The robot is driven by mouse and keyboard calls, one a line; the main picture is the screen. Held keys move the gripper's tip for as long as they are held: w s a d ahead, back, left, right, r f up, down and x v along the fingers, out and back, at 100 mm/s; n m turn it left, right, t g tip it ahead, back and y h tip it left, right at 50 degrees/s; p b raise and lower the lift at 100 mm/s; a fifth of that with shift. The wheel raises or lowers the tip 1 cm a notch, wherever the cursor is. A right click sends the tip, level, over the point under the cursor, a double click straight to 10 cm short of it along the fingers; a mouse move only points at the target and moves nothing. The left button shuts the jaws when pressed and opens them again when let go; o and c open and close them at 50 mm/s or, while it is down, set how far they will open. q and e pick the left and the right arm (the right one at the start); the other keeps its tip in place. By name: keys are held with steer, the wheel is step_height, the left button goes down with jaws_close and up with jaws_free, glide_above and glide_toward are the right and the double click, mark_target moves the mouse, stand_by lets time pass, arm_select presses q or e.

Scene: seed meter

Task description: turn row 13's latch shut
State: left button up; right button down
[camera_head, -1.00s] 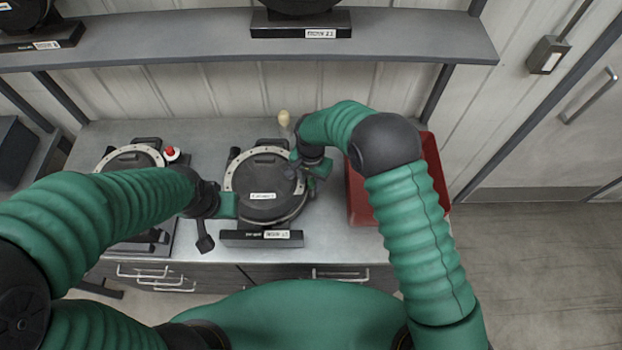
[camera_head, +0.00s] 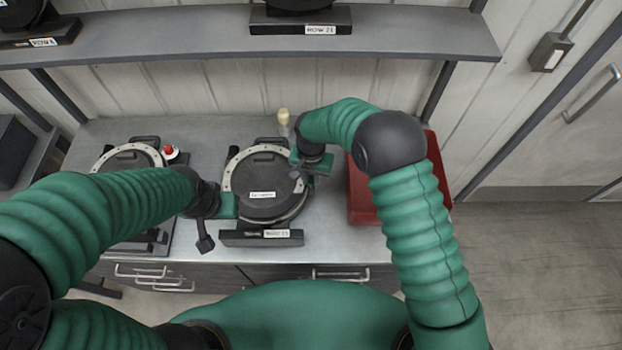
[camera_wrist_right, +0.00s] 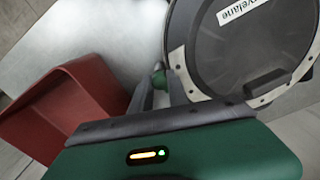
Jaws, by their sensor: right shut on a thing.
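The row 13 seed meter is a round black disc (camera_head: 262,195) with a pale rim, on a dark base whose label (camera_head: 277,233) seems to read ROW 13. It stands mid-bench. My right gripper (camera_head: 300,176) is at the disc's right edge, shut on a small part there, which I take to be the latch; the fingers mostly hide it. In the right wrist view, the fingers (camera_wrist_right: 167,87) come together beside the rim of the disc (camera_wrist_right: 240,50). My left gripper (camera_head: 230,205) is at the disc's left side; its jaw state is unclear.
A red bin (camera_head: 362,195) stands right of the meter, partly behind my right arm. Another meter (camera_head: 128,158) with a red knob (camera_head: 170,152) is at left. A cream-tipped handle (camera_head: 283,117) rises behind. A shelf (camera_head: 200,45) with more units spans the back.

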steer(key=n+b, duration=0.1)
steer(key=n, duration=0.1)
steer(key=shift+n, duration=0.4)
steer(key=n+b, duration=0.1)
steer(key=n, duration=0.3)
steer(key=n+b, duration=0.1)
steer(key=n, duration=0.4)
steer(key=shift+w+r+n, duration=0.1)
steer(key=shift+n, duration=1.9)
steer(key=c, duration=1.3)
jaws_free()
steer(key=shift+o, duration=0.2)
